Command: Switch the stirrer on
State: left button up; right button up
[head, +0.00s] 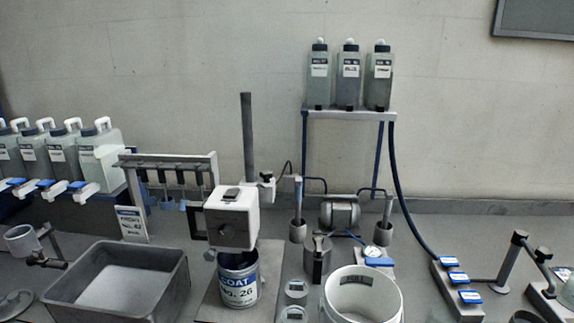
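The stirrer is a white box-shaped head (232,218) on a tall dark upright post (247,135), left of the middle in the head view. A small dark piece that looks like a switch (232,194) sits on its top face; I cannot tell its position. A can labelled COAT No. 26 (239,284) stands upright under the head on a flat base plate (211,300). Any stirring shaft is hidden by the head and the can. Neither of my grippers is in view.
A grey open bin (172,297) is left of the stirrer, with a rack of hanging tools (178,165) behind it. A shelf (351,113) holding 3 bottles rises behind.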

aim_at(231, 193)
jog(key=j+z, duration=0.3)
jog(key=j, duration=0.7)
jog(key=j+z, duration=0.25)
jog(key=j, duration=0.7)
